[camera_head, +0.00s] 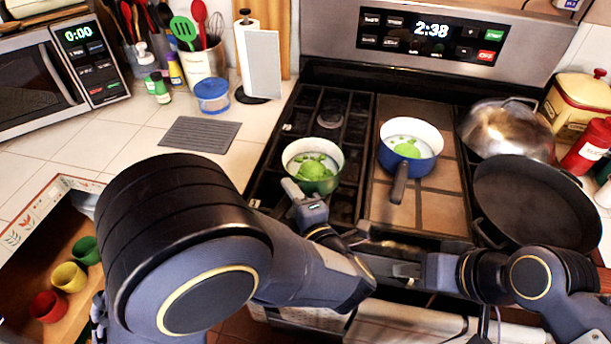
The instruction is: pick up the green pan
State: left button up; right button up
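The green pan (329,183) stands on the left burners of the stove, with a pale inside and green pieces in it. Its handle is not visible; my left gripper covers the pan's near side. My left gripper (301,199) is right at the near rim of this pan, low beside it. Whether its fingers are apart or closed on the handle cannot be made out. My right gripper (396,269) points left along the stove's front edge, away from the green pan. Its fingers are too small and dark to read.
A blue pan (427,165) with its handle toward me stands on the middle griddle. A large black pan (535,203) and a metal lid (505,130) are at right. The left counter has free room.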

pick_arm(q)
grip_shut()
jog(key=shift+r, duration=0.2)
dwell(0.6)
